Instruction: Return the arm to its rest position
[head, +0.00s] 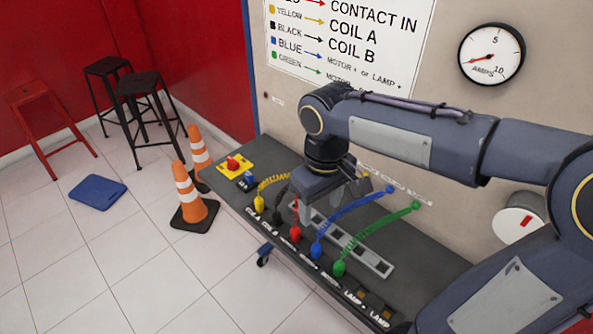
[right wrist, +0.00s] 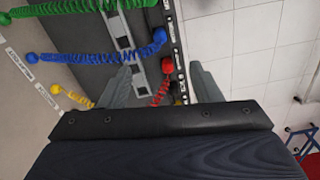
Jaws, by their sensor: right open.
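My right arm (head: 390,135) reaches in from the right over the dark trainer bench (head: 410,235). My right gripper (head: 328,200) hangs over the coloured leads, open. In the right wrist view its two fingers stand apart (right wrist: 163,82), with the red lead (right wrist: 160,88) seen between them; I cannot tell whether they touch it. The yellow (head: 259,203), black (head: 277,215), red (head: 295,234), blue (head: 317,250) and green (head: 339,268) plugs stand in a row along the bench. The arm hides part of the back panel and some lead ends. My left gripper is out of view.
A wiring chart (head: 345,45) and an amps gauge (head: 491,54) are on the upright panel behind the arm. Orange cones (head: 192,200) stand at the bench's left end, with stools (head: 140,85) beyond. The tiled floor (head: 110,260) in front is open.

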